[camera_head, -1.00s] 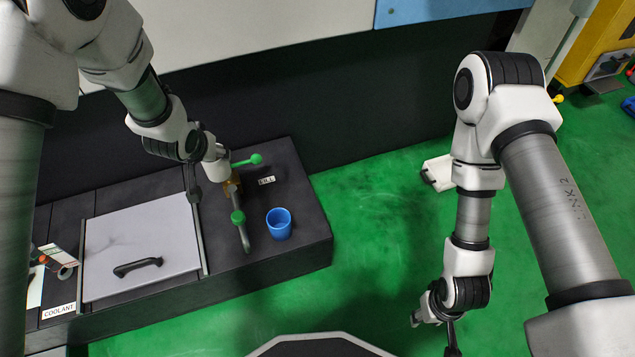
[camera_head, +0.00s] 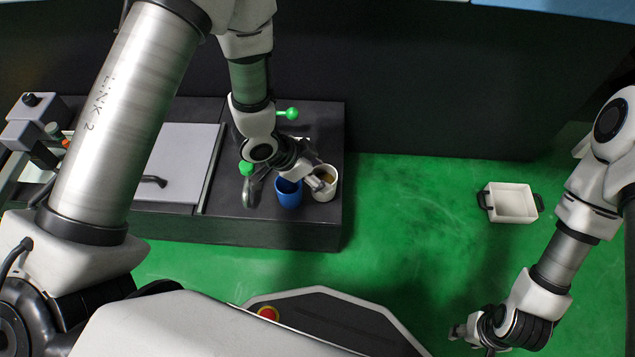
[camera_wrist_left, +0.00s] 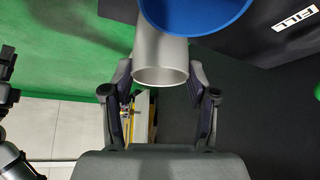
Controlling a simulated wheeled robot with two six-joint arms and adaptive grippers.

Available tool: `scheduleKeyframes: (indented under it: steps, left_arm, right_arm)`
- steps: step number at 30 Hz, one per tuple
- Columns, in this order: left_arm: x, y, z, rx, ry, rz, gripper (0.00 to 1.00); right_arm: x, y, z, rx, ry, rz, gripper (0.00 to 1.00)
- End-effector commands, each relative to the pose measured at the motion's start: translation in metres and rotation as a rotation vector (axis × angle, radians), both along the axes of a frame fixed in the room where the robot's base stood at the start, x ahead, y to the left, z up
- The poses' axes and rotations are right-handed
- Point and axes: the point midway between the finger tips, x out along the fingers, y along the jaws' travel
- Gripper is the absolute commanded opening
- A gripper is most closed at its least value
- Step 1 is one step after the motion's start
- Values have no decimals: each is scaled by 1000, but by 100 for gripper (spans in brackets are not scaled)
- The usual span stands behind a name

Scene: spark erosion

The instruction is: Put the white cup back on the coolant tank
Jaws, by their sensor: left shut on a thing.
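The white cup (camera_head: 331,191) is at the right end of the dark coolant tank (camera_head: 270,235), just right of the blue cup (camera_head: 289,195). Its inside looks brownish. My left gripper (camera_head: 316,181) is shut on the white cup, which shows between the fingers (camera_wrist_left: 160,95) in the left wrist view (camera_wrist_left: 160,62). The blue cup is close by in that view (camera_wrist_left: 195,12). I cannot tell whether the white cup touches the tank top. My right gripper (camera_head: 472,332) hangs over the green floor, away from the cups; its fingers are unclear.
A curved tap with a green knob (camera_head: 247,168) stands left of the blue cup. A second green knob (camera_head: 288,113) is behind. A grey lid (camera_head: 182,160) covers the tank's left part. A white tray (camera_head: 513,203) lies on the open green floor.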

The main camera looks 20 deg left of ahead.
Motion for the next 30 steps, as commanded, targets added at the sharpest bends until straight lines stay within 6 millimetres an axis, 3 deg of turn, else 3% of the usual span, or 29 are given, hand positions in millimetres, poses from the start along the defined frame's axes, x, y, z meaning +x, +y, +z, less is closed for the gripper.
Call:
scheduleKeyframes:
  steps: [1, 2, 12, 13, 14, 15, 25, 30]
  left_arm:
    - [0, 0, -15, -1, 1, 0, 0]
    - [0, 0, -17, 0, 0, 0, 0]
    - [0, 0, -18, 1, 0, 1, 0]
    - [0, 0, -17, 1, 0, 1, 69]
    - [0, 0, -17, 1, 0, 1, 79]
    - [0, 0, -17, 1, 0, 1, 83]
    - [0, 0, -14, 0, 0, 1, 83]
    - [-8, 11, 12, -1, 1, 5, 83]
  right_arm:
    - [0, 0, -12, 0, 0, 0, 40]
    - [0, 0, -12, 0, 1, 0, 40]
    - [0, 0, -10, 0, 0, 0, 40]
    - [0, 0, -9, 0, 0, 0, 40]
    - [0, 0, -9, 0, 0, 0, 40]
    - [0, 0, -9, 0, 0, -1, 40]
    - [0, 0, -8, 0, 0, -1, 40]
    - [0, 0, 7, 0, 0, -1, 40]
